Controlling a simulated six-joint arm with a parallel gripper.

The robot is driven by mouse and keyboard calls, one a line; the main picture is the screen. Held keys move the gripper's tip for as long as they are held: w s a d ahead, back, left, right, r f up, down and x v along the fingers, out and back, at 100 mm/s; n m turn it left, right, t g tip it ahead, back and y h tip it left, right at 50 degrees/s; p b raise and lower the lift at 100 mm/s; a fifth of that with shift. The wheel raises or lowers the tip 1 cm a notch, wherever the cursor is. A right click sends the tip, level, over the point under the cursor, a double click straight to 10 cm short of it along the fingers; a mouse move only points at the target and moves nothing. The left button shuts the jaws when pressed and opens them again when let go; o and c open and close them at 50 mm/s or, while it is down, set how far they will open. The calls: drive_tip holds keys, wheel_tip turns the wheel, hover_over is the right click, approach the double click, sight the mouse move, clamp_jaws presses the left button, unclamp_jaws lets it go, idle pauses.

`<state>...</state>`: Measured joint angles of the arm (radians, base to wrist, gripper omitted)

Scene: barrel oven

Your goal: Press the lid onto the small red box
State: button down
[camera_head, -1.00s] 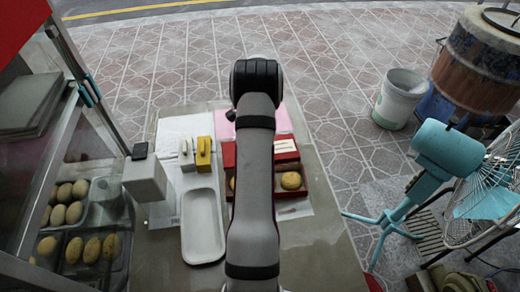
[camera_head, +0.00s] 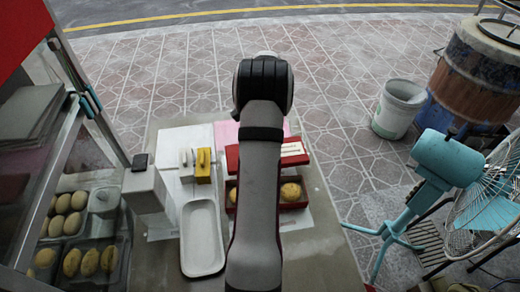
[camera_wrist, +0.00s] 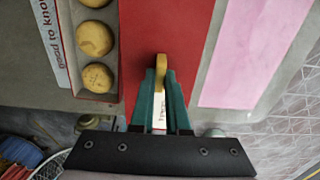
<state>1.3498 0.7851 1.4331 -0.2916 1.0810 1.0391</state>
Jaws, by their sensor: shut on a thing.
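The small red box (camera_head: 305,205) sits open on the table with round yellow pastries (camera_head: 290,191) in it; its cavity and pastries also show at left in the wrist view (camera_wrist: 95,40). The flat red lid (camera_wrist: 185,25), with a white label (camera_head: 292,149), is behind the box in the head view and beside it in the wrist view. My gripper (camera_wrist: 161,80) is shut on a small yellow handle (camera_wrist: 162,66) over the middle of the lid. I cannot tell whether the lid touches the table. My arm hides part of box and lid in the head view.
A pink sheet (camera_wrist: 250,50) lies beyond the lid. To the left are a white tray (camera_head: 202,238), a yellow block (camera_head: 203,167) and a white holder (camera_head: 147,188). A glass case with pastries (camera_head: 75,235) stands far left. A blue fan (camera_head: 445,160) stands right.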

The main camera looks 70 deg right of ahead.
drive_tip(key=s+a+r, duration=0.3)
drive_tip(key=s+r, duration=0.2)
drive_tip(key=s, duration=0.3)
drive_tip(key=w+a, duration=0.5)
drive_tip(key=a, duration=0.3)
drive_tip(key=shift+m, duration=0.5)
drive_tip(key=shift+d+f, duration=0.1)
drive_tip(key=shift+f, duration=3.05)
drive_tip(key=shift+f, duration=0.9)
drive_tip(key=shift+c, duration=1.3)
unclamp_jaws()
drive_tip(key=shift+w, duration=0.1)
wheel_tip(320, 180, up, 7)
